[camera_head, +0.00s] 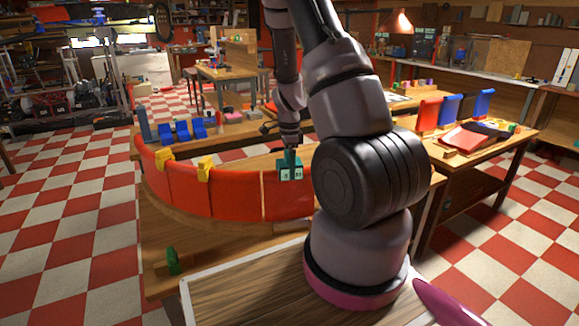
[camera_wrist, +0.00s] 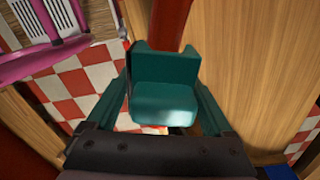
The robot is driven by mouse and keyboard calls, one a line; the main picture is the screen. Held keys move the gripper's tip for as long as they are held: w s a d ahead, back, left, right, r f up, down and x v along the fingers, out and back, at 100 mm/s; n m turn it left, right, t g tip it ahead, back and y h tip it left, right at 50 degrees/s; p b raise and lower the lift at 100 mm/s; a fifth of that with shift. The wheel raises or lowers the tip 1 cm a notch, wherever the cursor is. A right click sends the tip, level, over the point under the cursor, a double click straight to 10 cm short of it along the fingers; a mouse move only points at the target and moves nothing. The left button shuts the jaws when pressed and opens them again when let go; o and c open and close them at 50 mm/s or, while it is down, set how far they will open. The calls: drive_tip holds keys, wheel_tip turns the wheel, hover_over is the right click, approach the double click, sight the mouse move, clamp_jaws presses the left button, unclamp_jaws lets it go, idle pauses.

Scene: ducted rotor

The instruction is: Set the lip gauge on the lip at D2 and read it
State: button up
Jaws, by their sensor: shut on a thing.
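The lip gauge is a teal block (camera_head: 290,172) with two small white windows with dark characters too small to read. My gripper (camera_head: 289,150) is shut on its upper part from above. In the wrist view, the gauge (camera_wrist: 163,88) sits between the two fingers, with a notch at its far end. The red lip (camera_wrist: 172,22) runs up to that notch. In the head view, the gauge overlaps the top edge of the curved red duct wall (camera_head: 235,193); I cannot tell whether it rests on it. No D2 label is legible.
Two yellow clips (camera_head: 205,167) and (camera_head: 164,158) sit on the wall's top edge to the left. Blue pieces (camera_head: 182,131) stand on the bench behind. A small green part (camera_head: 173,261) is at the front left. A side table (camera_head: 480,150) at right holds red and blue panels.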

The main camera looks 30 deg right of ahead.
drive_tip(key=shift+f, duration=0.3)
idle(0.4)
drive_tip(key=o, duration=1.2)
drive_tip(key=shift+o, duration=0.2)
drive_tip(key=shift+r, duration=5.45)
drive_tip(key=s+a+r+n+t, duration=0.2)
drive_tip(key=s+a+r+n, duration=0.2)
drive_tip(key=r, duration=0.4)
drive_tip(key=s+a+r+n+t+y, duration=0.1)
drive_tip(key=s+a+r+n+t, duration=0.1)
drive_tip(key=s+a+r+n, duration=0.3)
drive_tip(key=s+a+r+n+t+y, duration=0.1)
drive_tip(key=s+a+r+n+t, duration=0.2)
drive_tip(key=s+r+n, duration=0.5)
wheel_tip(320, 180, up, 5)
drive_tip(key=s+a, duration=0.1)
drive_tip(key=s, duration=0.1)
drive_tip(key=shift+s+a, duration=0.15)
drive_tip(key=shift+s, duration=0.2)
